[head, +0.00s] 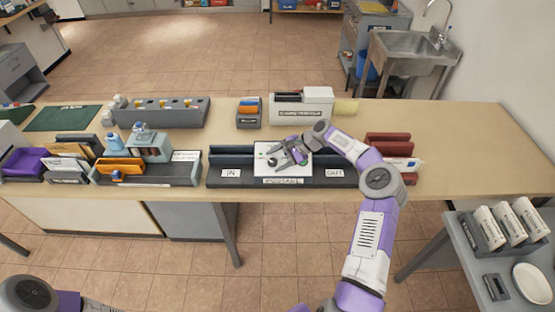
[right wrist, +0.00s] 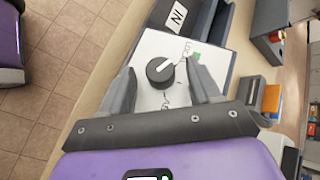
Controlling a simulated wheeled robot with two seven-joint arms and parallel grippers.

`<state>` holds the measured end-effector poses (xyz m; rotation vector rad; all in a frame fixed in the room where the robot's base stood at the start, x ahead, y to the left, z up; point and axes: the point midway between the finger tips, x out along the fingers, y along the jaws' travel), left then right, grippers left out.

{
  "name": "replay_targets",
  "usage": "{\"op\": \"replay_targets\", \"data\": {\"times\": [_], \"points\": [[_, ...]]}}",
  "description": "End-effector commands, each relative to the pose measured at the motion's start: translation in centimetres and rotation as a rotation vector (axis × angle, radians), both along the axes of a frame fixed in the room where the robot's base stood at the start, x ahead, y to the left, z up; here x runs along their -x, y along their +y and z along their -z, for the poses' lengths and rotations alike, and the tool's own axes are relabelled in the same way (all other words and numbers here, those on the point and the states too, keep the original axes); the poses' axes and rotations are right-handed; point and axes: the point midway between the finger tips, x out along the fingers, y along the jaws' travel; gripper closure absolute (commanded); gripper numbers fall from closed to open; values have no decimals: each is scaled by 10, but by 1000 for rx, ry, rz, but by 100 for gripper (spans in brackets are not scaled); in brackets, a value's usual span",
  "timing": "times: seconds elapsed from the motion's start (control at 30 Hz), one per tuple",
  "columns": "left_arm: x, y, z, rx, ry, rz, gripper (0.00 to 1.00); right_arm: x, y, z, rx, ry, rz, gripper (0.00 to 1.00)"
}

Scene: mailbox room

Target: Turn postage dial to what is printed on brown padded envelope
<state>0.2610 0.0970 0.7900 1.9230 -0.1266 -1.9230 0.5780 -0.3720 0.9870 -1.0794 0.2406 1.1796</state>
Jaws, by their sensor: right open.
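The postage dial (right wrist: 160,73) is a round dark knob with a white pointer line, on a white panel (right wrist: 150,50) with small marks around it. In the head view the white panel (head: 268,148) stands in the dark postage unit between the IN and OUT labels. My right gripper (head: 290,155) is over this panel; in the right wrist view its open fingers (right wrist: 162,78) are on either side of the dial, with visible gaps. I cannot pick out the brown padded envelope for certain. My left gripper is out of view.
A left rack holds an orange-brown item (head: 120,166) and a blue-grey device (head: 150,145). A purple tray (head: 22,162) is farther left. A dark red rack (head: 388,140) stands right of the postage unit. The table's right end (head: 470,150) is clear.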

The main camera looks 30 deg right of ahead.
Motion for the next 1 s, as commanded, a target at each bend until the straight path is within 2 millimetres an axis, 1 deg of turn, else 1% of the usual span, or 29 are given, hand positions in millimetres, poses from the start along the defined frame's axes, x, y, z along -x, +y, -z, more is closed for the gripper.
{"op": "replay_targets", "data": {"times": [0.13, 0.2, 0.5, 0.63, 0.77, 1.0], "points": [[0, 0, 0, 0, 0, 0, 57, 1, -1, -1, 0, 1, 1, 38], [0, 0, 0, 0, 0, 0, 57, 3, -5, -4, 2, 1, 2, 38], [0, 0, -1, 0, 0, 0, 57, 23, -35, -36, 3, 0, 2, 38], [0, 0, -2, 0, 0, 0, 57, 29, -44, -46, 2, 0, 1, 38], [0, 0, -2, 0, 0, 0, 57, 32, -47, -50, 0, -1, 1, 38], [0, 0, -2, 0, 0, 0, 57, 32, -47, -50, 0, 0, 0, 38]]}}
